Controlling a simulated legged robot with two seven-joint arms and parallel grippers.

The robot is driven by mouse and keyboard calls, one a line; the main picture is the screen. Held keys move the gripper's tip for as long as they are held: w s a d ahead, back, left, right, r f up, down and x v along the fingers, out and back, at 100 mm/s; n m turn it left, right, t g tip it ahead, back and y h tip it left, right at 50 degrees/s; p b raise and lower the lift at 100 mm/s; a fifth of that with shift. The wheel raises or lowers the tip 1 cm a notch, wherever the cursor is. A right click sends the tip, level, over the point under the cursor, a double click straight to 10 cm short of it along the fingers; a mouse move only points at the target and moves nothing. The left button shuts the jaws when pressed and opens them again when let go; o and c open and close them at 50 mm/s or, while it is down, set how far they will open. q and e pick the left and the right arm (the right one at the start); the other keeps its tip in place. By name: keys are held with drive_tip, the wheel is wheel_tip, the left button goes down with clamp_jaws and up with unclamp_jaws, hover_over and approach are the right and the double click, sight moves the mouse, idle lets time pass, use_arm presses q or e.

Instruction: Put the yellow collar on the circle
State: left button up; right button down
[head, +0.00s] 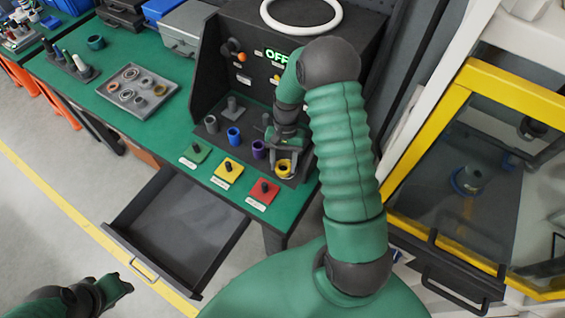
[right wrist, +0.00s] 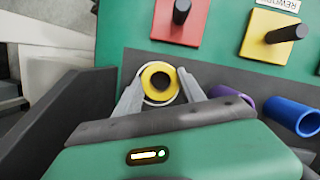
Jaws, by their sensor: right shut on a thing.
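The yellow collar (head: 284,169) is at the front right of the black rig base. In the right wrist view the yellow collar (right wrist: 149,76) is a ring seen end-on with a dark hole. A pale circle (right wrist: 147,99) shows around its rim. My right gripper (head: 282,163) is shut on the collar, with one finger on each side. I cannot tell whether the collar touches the base. My left gripper (head: 122,284) is at the lower left, away from the bench; its jaws are unclear.
A purple collar (head: 258,150), a blue collar (head: 234,137) and a grey one (head: 212,124) stand beside my right gripper. Pegged green (head: 195,153), yellow (head: 228,170) and red (head: 263,191) plates lie in front. An open drawer (head: 178,225) juts out below. The display (head: 277,57) reads OFF.

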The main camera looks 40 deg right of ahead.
drive_tip(key=shift+d+f, duration=0.15)
drive_tip(key=shift+d, duration=0.5)
drive_tip(key=c, duration=1.1)
unclamp_jaws()
drive_tip(key=shift+d+f, duration=0.1)
drive_tip(key=shift+d, duration=0.3)
drive_tip(key=shift+c, duration=0.2)
drive_tip(key=shift+o, duration=1.3)
drive_tip(key=shift+s+d, duration=0.15)
drive_tip(key=shift+o, duration=1)
drive_tip(key=shift+a+r, duration=0.25)
drive_tip(key=shift+a, duration=0.75)
drive_tip(key=shift+r, duration=0.25)
drive_tip(key=d+v, duration=0.1)
drive_tip(key=v, duration=1)
use_arm(q)
drive_tip(key=shift+d+r, duration=0.25)
drive_tip(key=shift+d, duration=0.65)
use_arm(e)
drive_tip(key=s+a+n+t+h, duration=0.1)
drive_tip(key=s+a+n+t, duration=0.1)
drive_tip(key=a+n, duration=0.3)
drive_tip(key=s+a+r+n+t+h, duration=0.1)
drive_tip(key=s+a+n, duration=0.4)
drive_tip(key=a, duration=0.7)
drive_tip(key=shift+t, duration=0.8)
